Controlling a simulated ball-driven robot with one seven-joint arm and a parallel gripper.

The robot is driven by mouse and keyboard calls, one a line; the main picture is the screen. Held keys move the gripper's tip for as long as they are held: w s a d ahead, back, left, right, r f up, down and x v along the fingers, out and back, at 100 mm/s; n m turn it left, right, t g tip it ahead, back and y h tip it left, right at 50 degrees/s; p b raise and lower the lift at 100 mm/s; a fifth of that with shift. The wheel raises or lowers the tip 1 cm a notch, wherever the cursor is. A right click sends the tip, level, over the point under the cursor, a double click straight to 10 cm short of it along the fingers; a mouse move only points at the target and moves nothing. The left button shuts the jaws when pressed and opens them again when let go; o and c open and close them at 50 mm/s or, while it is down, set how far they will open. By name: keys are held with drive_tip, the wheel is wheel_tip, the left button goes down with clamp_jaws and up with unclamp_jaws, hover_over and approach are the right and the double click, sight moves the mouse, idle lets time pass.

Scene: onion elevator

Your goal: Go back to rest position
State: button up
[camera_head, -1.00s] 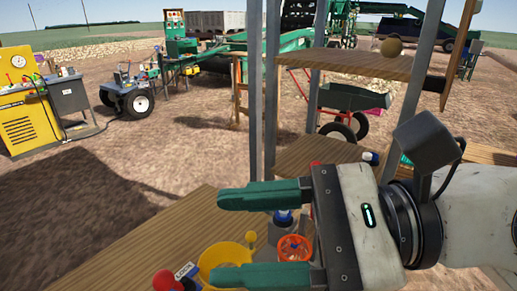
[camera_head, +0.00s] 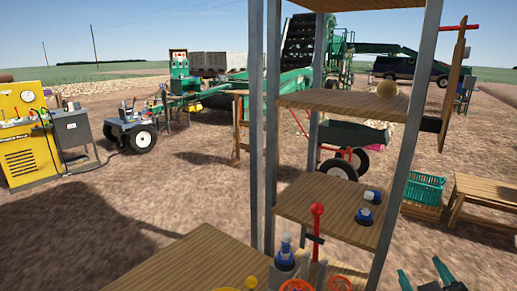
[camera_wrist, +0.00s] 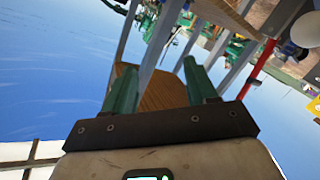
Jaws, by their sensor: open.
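My gripper (camera_head: 424,276) shows only by its green fingertips at the bottom right edge of the head view. In the wrist view my gripper (camera_wrist: 162,88) fills the lower middle, its two green fingers apart with nothing between them. Behind the fingers there are a wooden board and grey posts, seen tilted, with blue sky at the left. The rest of my arm is out of the head view.
Blue-capped items (camera_head: 365,213) sit on a lower shelf. A red-handled lever (camera_head: 317,222) rises from the bench (camera_head: 190,262). A teal crate (camera_head: 424,188) stands right.

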drive_tip(key=s+a+f+m+g+y, duration=0.1)
drive_tip(key=s+f+g, duration=0.4)
drive_tip(key=f, duration=0.5)
drive_tip(key=s+f+m+g+y, duration=0.25)
drive_tip(key=s+f, duration=0.45)
drive_tip(key=f, duration=0.4)
drive_tip(key=s+f+g, duration=0.3)
drive_tip(key=s+f, duration=0.1)
drive_tip(key=s, duration=0.4)
drive_tip(key=s+f+g, duration=0.4)
drive_tip(key=s+f, duration=0.1)
drive_tip(key=s, duration=0.3)
drive_tip(key=shift+s+a+m+y, duration=0.3)
drive_tip(key=shift+a+m+y, duration=0.05)
drive_tip(key=shift+a+y, duration=0.1)
